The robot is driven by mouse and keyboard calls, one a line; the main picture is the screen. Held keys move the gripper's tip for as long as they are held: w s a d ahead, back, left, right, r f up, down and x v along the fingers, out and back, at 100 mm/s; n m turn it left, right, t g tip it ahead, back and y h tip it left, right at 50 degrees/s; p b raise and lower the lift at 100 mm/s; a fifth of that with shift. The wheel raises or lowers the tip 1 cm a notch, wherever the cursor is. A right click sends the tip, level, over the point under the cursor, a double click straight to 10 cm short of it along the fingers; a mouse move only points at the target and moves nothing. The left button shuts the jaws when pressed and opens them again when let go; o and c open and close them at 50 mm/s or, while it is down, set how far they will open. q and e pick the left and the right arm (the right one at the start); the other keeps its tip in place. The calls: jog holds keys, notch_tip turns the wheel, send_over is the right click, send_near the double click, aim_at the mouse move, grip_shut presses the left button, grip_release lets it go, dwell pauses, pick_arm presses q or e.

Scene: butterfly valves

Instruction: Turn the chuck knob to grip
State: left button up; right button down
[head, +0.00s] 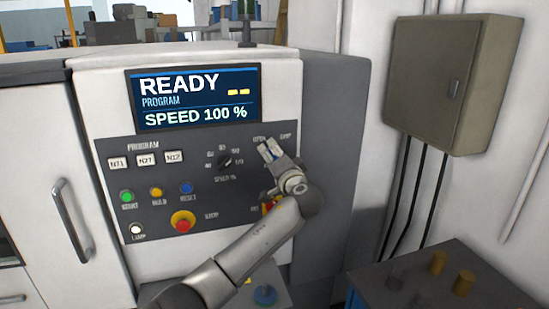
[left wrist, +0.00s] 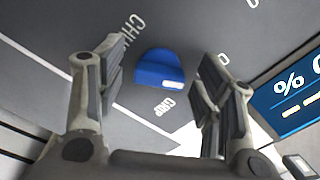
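The chuck knob (left wrist: 160,68) is a blue rounded knob on the dark panel in the left wrist view. A short white mark sits near its edge. The word GRIP is printed beside it, and a partly cut-off CHUCK label lies to its left. My left gripper (left wrist: 161,58) is open, with one finger on each side of the knob and visible gaps between. In the head view my left gripper (head: 269,147) is at the right part of the panel, below the OPEN and GRIP labels, and largely hides the knob. My right gripper is not in view.
The panel also carries a speed dial (head: 225,160), a red stop button (head: 183,222) on yellow and several small buttons. The screen (head: 195,97) reads READY, SPEED 100 %. A grey wall box (head: 435,80) and a dark table (head: 470,290) stand to the right.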

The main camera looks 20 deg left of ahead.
pick_arm(q)
jog(key=c, duration=0.7)
jog(key=shift+c, duration=0.9)
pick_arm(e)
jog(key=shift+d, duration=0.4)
pick_arm(q)
jog(key=shift+m, duration=0.3)
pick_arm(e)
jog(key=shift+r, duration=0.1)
pick_arm(q)
jog(key=m+p, duration=0.1)
jog(key=m, duration=0.2)
jog(key=shift+r, duration=0.1)
jog(key=m+p, duration=0.1)
jog(key=m, duration=0.1)
jog(key=shift+r+m, duration=0.1)
jog(key=shift+m, duration=0.2)
jog(key=m+p, duration=0.2)
jog(key=m, duration=0.1)
jog(key=shift+m+p, duration=0.5)
jog(key=shift+m, duration=0.8)
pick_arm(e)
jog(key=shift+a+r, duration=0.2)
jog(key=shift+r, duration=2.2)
